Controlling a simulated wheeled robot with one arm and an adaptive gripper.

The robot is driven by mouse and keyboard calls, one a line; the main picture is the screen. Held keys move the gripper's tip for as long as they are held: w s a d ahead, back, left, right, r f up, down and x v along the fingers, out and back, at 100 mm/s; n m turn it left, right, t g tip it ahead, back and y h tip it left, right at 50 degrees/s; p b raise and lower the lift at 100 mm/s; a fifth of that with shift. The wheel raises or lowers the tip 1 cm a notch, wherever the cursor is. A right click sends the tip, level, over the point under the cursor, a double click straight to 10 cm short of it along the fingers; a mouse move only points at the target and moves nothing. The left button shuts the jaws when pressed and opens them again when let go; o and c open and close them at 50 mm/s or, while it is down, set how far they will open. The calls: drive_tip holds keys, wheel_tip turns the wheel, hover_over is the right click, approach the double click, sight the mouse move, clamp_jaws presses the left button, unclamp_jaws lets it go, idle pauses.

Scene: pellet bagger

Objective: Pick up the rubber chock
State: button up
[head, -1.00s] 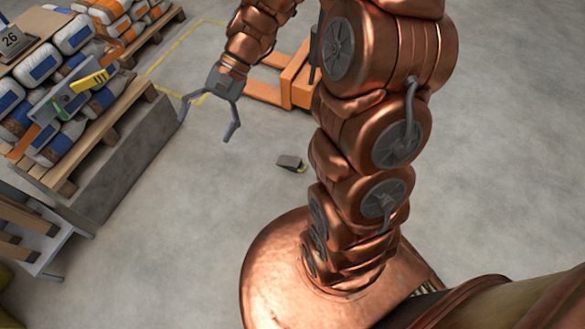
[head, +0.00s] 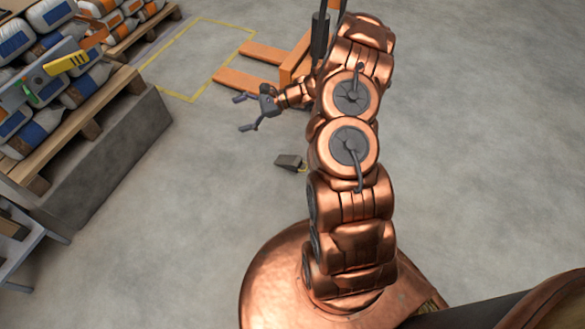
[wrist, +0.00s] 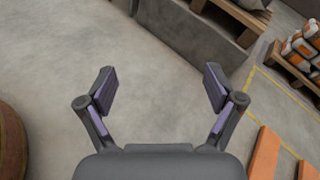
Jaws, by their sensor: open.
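The rubber chock (head: 290,162) is a small dark grey wedge lying on the bare concrete floor in the head view. A small yellowish loop shows at its right end. My gripper (head: 242,112) is open and empty in the head view, above the floor. It appears up and to the left of the chock, apart from it, with its fingers pointing left. In the wrist view my gripper (wrist: 158,88) also shows its two fingers spread wide with only floor between them. The chock does not show in the wrist view.
An orange pallet truck (head: 262,70) stands behind my gripper, beside a yellow floor outline (head: 176,97). A pallet of bags (head: 125,82) rests on a concrete block (head: 120,150) at left. A grey bench (head: 18,255) stands lower left. The floor around the chock is clear.

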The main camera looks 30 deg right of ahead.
drive_tip(key=d+f+m+t+h+b, duration=0.1)
drive_tip(key=d+f+m+b, duration=0.1)
drive_tip(key=d+f, duration=0.35)
drive_tip(key=d+f+m+t+h+b, duration=0.1)
drive_tip(key=d+f+m+t+b, duration=0.15)
drive_tip(key=f, duration=0.65)
drive_tip(key=d+f+m+t+h+b, duration=0.1)
drive_tip(key=d+f+m+b, duration=0.1)
drive_tip(key=d+f, duration=0.35)
drive_tip(key=m+t+h+b, duration=0.1)
drive_tip(key=m+h+b, duration=0.3)
drive_tip(key=b, duration=0.1)
approach(292, 161)
drive_tip(key=w+f, duration=0.2)
drive_tip(key=f, duration=0.1)
drive_tip(key=shift+w+a+f, duration=0.15)
drive_tip(key=shift+w+f, duration=0.05)
drive_tip(key=shift+f, duration=0.15)
drive_tip(key=shift+b+x, duration=0.6)
drive_tip(key=shift+x, duration=0.5)
drive_tip(key=shift+a+r+b+x, duration=0.1)
drive_tip(key=shift+r+b+x, duration=0.1)
drive_tip(key=shift+b+x, duration=0.5)
drive_tip(key=shift+a+r+b+x, duration=0.15)
drive_tip(key=shift+b+x, duration=0.25)
drive_tip(key=shift+x, duration=0.65)
drive_tip(key=shift+r+b+x, duration=0.2)
drive_tip(key=shift+b+x, duration=0.35)
drive_tip(key=shift+x, duration=0.3)
drive_tip(key=shift+w, duration=0.15)
